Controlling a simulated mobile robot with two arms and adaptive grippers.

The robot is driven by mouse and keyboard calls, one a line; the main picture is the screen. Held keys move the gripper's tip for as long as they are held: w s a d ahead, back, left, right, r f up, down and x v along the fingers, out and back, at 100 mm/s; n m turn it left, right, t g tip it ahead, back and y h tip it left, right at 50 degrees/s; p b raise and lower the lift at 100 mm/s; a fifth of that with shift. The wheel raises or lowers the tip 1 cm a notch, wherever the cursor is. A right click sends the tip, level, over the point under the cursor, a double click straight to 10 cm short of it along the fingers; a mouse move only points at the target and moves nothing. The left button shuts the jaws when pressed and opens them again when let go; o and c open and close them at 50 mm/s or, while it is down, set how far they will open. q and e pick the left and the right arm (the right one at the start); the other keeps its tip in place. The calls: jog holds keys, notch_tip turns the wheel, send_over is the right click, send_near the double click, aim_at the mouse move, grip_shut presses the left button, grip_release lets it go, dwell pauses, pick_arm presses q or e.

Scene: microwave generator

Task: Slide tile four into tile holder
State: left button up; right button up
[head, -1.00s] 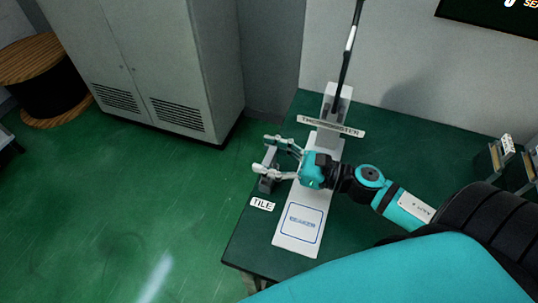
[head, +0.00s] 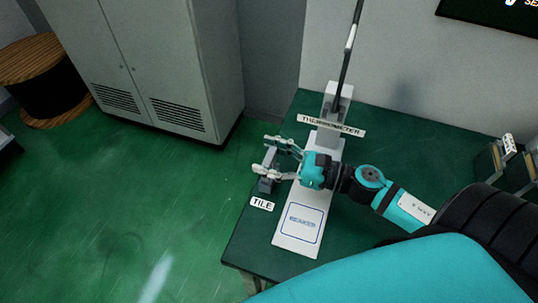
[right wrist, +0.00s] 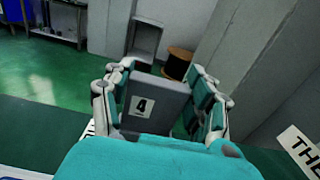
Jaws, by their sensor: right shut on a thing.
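My right gripper (head: 267,156) is at the left edge of the green table, above the white TILE label (head: 262,204). It is shut on a dark grey tile. In the right wrist view the gripper (right wrist: 162,98) has its fingers on both sides of tile four (right wrist: 152,102), which stands roughly upright with a white "4" label facing the camera. A grey block (head: 266,186), which looks like part of the tile holder, shows just below the lower finger. The gripper hides most of it, so I cannot tell whether the tile is in it. My left gripper is not in view.
A white stand marked BEAKER (head: 302,222) lies right of the tile spot. The THERMOMETER sign (head: 331,126) and a tall dark rod (head: 346,55) rise behind the gripper. Open floor lies left of the table; a grey cabinet (head: 150,65) stands beyond.

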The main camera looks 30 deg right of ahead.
jog(key=shift+f+b, duration=1.75)
jog(key=shift+f, duration=0.25)
jog(key=o, duration=1.4)
jog(key=shift+c, duration=0.2)
jog(key=shift+s+d, duration=0.1)
jog(key=v, duration=1.1)
jog(key=shift+s+d, duration=0.3)
